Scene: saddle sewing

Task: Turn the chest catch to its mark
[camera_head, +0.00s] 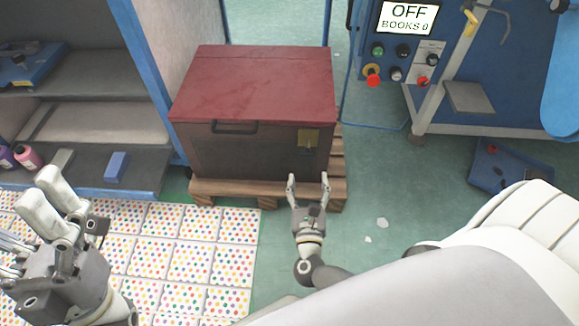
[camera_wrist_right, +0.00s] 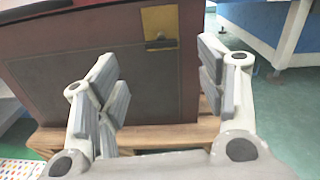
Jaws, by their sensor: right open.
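The chest (camera_head: 250,110) has a red lid and a dark front, and stands closed in the middle of the head view. Its catch (camera_head: 308,150) is a small part on a yellow plate (camera_head: 308,136) at the right of the front. The plate shows at the top of the right wrist view (camera_wrist_right: 158,20), with the catch (camera_wrist_right: 161,44) at its lower edge. My right gripper (camera_head: 309,180) is open and empty, in front of and below the catch, apart from it. My left gripper (camera_head: 52,196) is at the lower left, away from the chest; its opening is unclear.
The chest rests on a wooden pallet (camera_head: 225,188). Blue shelving (camera_head: 100,140) stands at left, and a blue machine with a display (camera_head: 408,18) at right. A dotted mat (camera_head: 190,250) covers the floor at left. Green floor beside my right gripper is mostly clear.

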